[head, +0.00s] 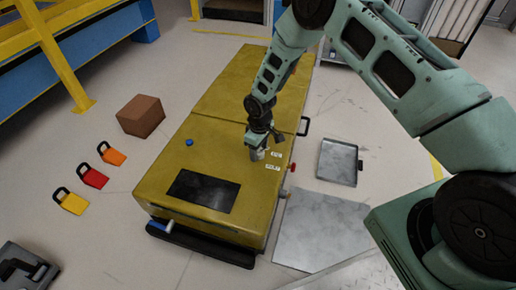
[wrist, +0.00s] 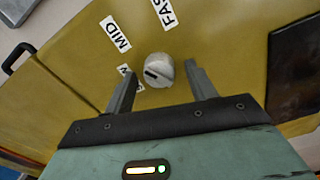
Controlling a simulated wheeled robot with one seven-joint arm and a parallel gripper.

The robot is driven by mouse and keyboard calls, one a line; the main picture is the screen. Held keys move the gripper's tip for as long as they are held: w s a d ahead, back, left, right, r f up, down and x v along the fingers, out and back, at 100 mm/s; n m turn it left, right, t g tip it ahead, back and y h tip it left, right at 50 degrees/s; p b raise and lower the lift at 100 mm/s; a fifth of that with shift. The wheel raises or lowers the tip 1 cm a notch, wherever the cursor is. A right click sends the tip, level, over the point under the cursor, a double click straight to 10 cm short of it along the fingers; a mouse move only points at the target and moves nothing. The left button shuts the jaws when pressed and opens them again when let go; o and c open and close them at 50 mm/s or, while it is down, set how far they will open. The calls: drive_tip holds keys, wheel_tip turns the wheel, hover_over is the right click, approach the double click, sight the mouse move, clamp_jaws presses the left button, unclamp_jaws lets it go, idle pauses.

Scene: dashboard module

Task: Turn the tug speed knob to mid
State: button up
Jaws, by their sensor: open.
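The tug speed knob (wrist: 158,70) is a light grey round knob with a dark pointer slot, on the yellow top of the tug (head: 215,129). In the wrist view, labels reading MID (wrist: 116,34) and FAS, cut off by the edge (wrist: 165,12), stand beyond the knob, and a third label (wrist: 130,78) is partly hidden by a finger. The dark slot lies on the knob's left side, toward the third label and MID. My gripper (wrist: 160,75) is open, with one finger on each side of the knob and gaps visible.
A black panel (head: 203,191) and a blue button (head: 189,142) are on the tug top. A red button (head: 293,168) and black handle (head: 303,126) are on its right side. A brown box (head: 141,116), coloured padlock-like tags (head: 92,178) and a grey tray (head: 338,161) lie on the floor.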

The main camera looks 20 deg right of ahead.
sight(259, 152)
wheel_tip(259, 152, up, 18)
drive_tip(key=p, duration=0.6)
drive_tip(key=shift+f, duration=0.2)
drive_tip(key=shift+a, duration=0.1)
drive_tip(key=s+a+r, duration=0.4)
drive_tip(key=s+r, duration=0.3)
drive_tip(key=r, duration=0.1)
drive_tip(key=s+a+r, duration=0.4)
drive_tip(key=s+r, duration=0.4)
drive_tip(key=s+d+r, duration=0.1)
drive_tip(key=s+r, duration=0.3)
drive_tip(key=s, duration=0.5)
drive_tip(key=s+d+r, duration=0.1)
drive_tip(key=s+r, duration=0.2)
drive_tip(key=s, duration=0.7)
wheel_tip(259, 152, up, 32)
drive_tip(key=p, duration=3.1)
drive_tip(key=shift+w+f+y+p, duration=0.15)
drive_tip(key=shift+y+p, duration=0.15)
drive_tip(key=shift+p, duration=0.05)
